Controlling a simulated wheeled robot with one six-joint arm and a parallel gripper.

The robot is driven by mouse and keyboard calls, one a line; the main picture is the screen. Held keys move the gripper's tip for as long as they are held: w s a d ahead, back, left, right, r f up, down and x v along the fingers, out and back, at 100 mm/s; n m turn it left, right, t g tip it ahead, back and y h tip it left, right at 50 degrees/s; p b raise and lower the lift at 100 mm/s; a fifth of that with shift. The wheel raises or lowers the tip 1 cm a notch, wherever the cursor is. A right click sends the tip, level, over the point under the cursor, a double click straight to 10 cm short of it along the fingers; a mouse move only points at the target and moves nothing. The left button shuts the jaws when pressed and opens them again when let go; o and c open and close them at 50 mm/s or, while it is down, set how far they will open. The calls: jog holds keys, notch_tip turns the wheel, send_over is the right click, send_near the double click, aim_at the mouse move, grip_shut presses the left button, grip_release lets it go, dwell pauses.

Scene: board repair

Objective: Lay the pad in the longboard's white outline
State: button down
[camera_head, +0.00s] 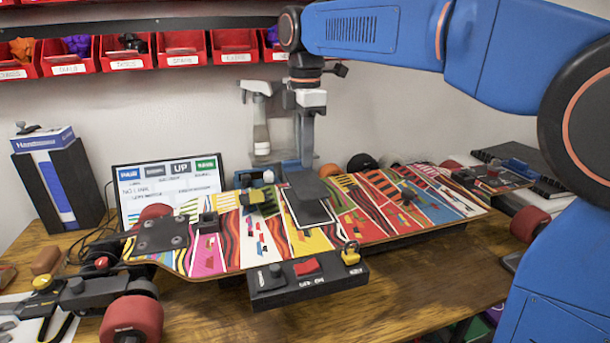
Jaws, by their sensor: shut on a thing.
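The longboard (376,228) lies across the workbench, its deck printed with bright coloured patterns. A white outline (295,218) is near the middle of the deck; its left and lower edges show. The dark grey pad (312,210) appears over the outline, covering much of its inside. My gripper (303,178) points down at the pad's far end and is shut on it. I cannot tell whether the pad lies flat on the deck or is held slightly above it.
A black switch box (308,284) with a red switch and yellow padlock stands at the deck's front edge. Red wheels and a truck (90,290) are at left. A spray bottle (260,120) and a sign board (168,188) stand behind. Red bins (182,48) line the wall.

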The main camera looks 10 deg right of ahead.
aim_at(305, 171)
jog(key=shift+f, duration=2.5)
jog(key=c, duration=1.7)
grip_release()
jog(key=shift+f, duration=0.15)
jog(key=shift+c, duration=0.2)
notch_tip(305, 171, up, 12)
jog(key=shift+r, duration=0.15)
